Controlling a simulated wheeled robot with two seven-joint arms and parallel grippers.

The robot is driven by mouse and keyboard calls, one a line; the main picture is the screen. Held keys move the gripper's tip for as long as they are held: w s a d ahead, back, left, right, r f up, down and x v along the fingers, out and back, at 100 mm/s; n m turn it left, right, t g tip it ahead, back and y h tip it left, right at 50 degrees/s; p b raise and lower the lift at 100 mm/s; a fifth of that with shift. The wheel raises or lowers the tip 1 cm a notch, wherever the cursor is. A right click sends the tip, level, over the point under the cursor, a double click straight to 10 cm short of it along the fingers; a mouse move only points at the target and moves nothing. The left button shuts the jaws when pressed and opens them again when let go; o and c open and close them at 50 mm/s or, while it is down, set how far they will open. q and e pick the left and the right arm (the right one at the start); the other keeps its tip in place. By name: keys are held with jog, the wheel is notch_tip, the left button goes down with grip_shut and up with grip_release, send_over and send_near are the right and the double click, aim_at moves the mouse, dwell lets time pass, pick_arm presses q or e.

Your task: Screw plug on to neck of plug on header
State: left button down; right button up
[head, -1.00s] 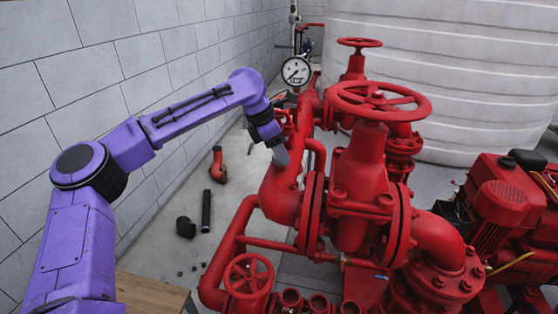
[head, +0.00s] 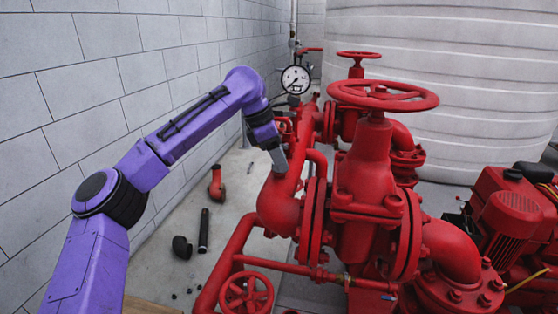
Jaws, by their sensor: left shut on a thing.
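My left gripper (head: 279,158) reaches in from the left at the end of the purple arm and points down beside the red header pipe (head: 285,195). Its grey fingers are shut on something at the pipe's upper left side. What they hold is too small and too hidden to make out, so I cannot tell the plug from the neck here. I cannot tell whether the held thing touches the pipe. My right gripper is not in view.
A large red handwheel valve (head: 370,180) stands right of the gripper, with a pressure gauge (head: 295,79) behind. A red elbow (head: 216,184), a black pipe (head: 203,230) and a black elbow (head: 181,247) lie on the floor. A block wall (head: 100,90) runs along the left.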

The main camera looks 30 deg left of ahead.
pick_arm(q)
jog(key=m+b, duration=0.1)
jog(key=b, duration=0.1)
jog(key=shift+d+f+m+g+b, duration=0.15)
jog(key=shift+f+m+g+b, duration=0.15)
jog(key=shift+f+m, duration=0.1)
jog(key=shift+r+m+b, duration=0.1)
jog(key=shift+m+b, duration=0.2)
jog(key=shift+m, duration=0.1)
jog(key=shift+r+m+g+h, duration=0.3)
jog(key=shift+m+g, duration=0.2)
jog(key=shift+m, duration=0.4)
jog(key=c, duration=0.8)
grip_release()
jog(key=shift+o, duration=0.2)
jog(key=shift+f, duration=0.1)
